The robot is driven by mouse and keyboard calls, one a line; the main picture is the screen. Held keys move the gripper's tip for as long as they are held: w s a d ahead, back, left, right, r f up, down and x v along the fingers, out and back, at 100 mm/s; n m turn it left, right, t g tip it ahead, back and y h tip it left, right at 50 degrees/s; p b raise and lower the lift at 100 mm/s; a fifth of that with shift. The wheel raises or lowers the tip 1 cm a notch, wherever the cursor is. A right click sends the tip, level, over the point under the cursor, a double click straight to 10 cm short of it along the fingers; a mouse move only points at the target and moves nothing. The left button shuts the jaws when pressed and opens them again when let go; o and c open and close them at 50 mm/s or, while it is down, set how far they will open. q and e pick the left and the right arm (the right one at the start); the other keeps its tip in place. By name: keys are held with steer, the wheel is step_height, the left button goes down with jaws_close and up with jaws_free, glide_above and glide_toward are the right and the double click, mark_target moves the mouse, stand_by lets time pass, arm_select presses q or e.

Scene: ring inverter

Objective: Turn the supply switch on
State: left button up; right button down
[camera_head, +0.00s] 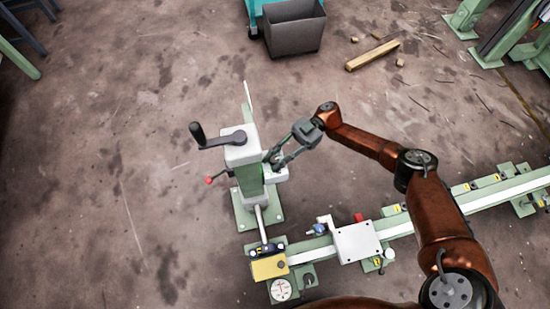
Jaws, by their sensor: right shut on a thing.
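A green machine column (249,181) with a pale top stands left of the middle. A small white box (278,172) sits on its right side. My right gripper (271,159) reaches in from the right, its fingertips at this box. It is shut on a small part there, which I take to be the supply switch. The fingers hide that part, and I cannot tell its position. My left gripper is not in view.
A black crank (218,139) and a red-knobbed lever (209,179) stick out left of the column. A green rail with a white plate (357,241) runs right in front. A grey bin (294,36) and wooden beam (372,55) lie behind.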

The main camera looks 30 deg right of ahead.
steer(key=c, duration=1.7)
jaws_free()
steer(key=shift+o, duration=0.2)
steer(key=v, duration=0.7)
steer(key=shift+d, duration=0.25)
